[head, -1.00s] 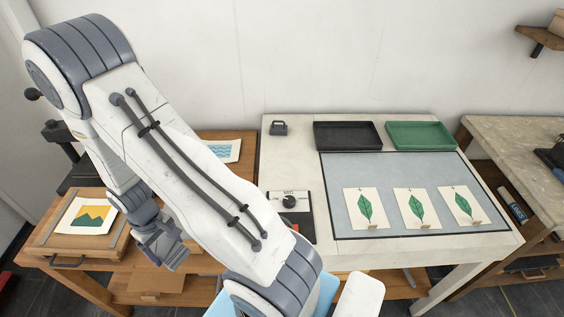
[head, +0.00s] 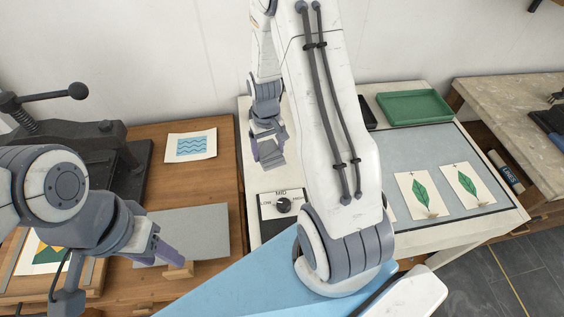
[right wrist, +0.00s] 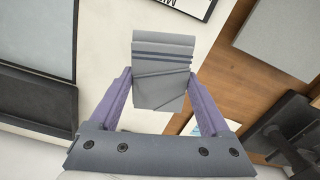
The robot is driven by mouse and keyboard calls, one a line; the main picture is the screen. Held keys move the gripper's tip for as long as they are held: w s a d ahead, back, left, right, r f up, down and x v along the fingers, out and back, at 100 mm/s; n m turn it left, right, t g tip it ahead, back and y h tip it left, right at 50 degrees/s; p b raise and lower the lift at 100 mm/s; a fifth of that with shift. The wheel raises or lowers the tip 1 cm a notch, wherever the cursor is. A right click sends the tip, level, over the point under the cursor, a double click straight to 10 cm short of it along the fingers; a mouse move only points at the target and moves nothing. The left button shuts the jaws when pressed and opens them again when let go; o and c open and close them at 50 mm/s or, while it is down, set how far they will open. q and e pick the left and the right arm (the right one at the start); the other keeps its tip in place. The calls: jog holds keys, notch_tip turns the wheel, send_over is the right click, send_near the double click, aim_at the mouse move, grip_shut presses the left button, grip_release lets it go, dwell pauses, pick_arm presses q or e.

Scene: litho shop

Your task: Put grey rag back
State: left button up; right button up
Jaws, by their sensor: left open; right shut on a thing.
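My right gripper (head: 262,155) is shut on the grey rag (right wrist: 160,72), which has dark blue stripes and folds. The rag hangs between the purple fingers in the right wrist view, and it also shows in the head view (head: 272,153). The right gripper (right wrist: 158,100) holds it over the back left part of the white table (head: 235,112). My left gripper (head: 165,255) is open at lower left, over the wooden bench by a grey sheet and a small wooden block (head: 180,270). My right arm hides part of the white table.
The wooden bench (head: 215,180) bears a wave print (head: 191,146), the grey sheet (head: 190,225) and a black press (head: 75,140). A green tray (head: 415,107) and leaf prints (head: 422,194) lie to the right.

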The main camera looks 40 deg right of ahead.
aim_at(275, 150)
jog(key=s+d+r+m, duration=0.1)
jog(key=d+r+m, duration=0.1)
jog(key=d, duration=0.5)
jog(key=s+d+r+m, duration=0.1)
jog(key=s+d, duration=0.1)
jog(key=d, duration=0.5)
jog(key=w+a+f+p, duration=0.1)
jog(key=a+f, duration=0.1)
jog(key=a, duration=0.1)
jog(key=w+a+f+p, duration=0.1)
jog(key=w+a+f, duration=0.1)
jog(key=a, duration=0.2)
jog(key=w+a+f+p, duration=0.1)
jog(key=a+f, duration=0.1)
jog(key=a, duration=0.1)
jog(key=shift+w+a+f, duration=0.15)
jog(key=shift+a+f, duration=0.05)
jog(key=shift+a, duration=0.2)
notch_tip(275, 150, down, 4)
jog(key=shift+r+p, duration=0.2)
jog(key=shift+p, duration=0.6)
jog(key=shift+f, duration=0.25)
jog(key=shift+f, duration=0.2)
jog(key=o, duration=1.1)
jog(key=shift+o, duration=0.2)
jog(key=shift+r, duration=0.1)
